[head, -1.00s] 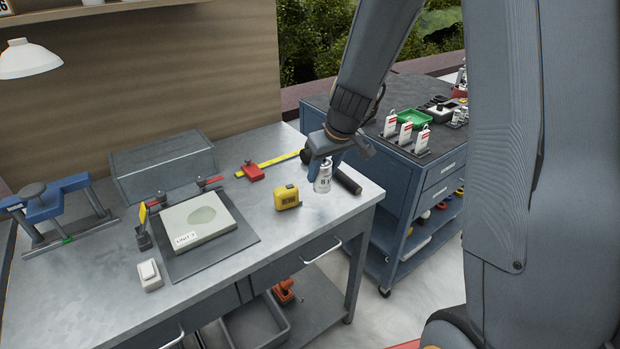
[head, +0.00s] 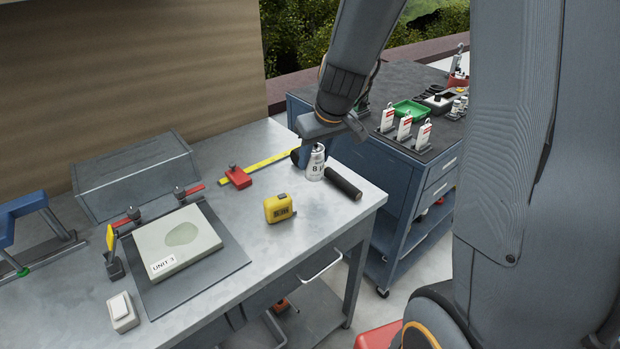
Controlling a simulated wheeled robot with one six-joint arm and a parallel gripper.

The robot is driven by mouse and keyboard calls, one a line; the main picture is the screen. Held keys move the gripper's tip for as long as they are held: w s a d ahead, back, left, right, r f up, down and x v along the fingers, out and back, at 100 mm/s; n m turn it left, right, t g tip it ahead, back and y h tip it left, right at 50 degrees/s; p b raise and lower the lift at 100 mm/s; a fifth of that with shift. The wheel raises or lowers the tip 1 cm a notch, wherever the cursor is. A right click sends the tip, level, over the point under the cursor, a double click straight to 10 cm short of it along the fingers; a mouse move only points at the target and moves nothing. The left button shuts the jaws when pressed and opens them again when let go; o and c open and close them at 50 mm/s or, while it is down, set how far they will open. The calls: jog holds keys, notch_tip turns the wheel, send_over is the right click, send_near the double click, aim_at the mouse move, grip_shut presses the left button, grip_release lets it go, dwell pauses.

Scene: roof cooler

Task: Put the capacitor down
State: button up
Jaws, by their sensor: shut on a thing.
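The capacitor (head: 316,165) is a small silver-white can with dark print on its side. It is upright near the right end of the metal workbench (head: 235,292). My gripper (head: 314,150) is shut on its upper part from above, and the fingers are partly hidden by the wrist. I cannot tell whether the can's base touches the bench top.
A black cylinder (head: 343,184) lies just right of the capacitor. A yellow tape measure (head: 278,208) stands in front of it, and a yellow rule with a red block (head: 238,177) lies to the left. The bench's front right corner is clear. A tool cart (head: 400,190) stands behind.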

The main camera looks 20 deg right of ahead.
aim_at(314, 174)
jog(key=shift+f+b, duration=0.8)
jog(key=shift+f, duration=1.9)
jog(key=shift+f, duration=0.15)
jog(key=o, duration=1.3)
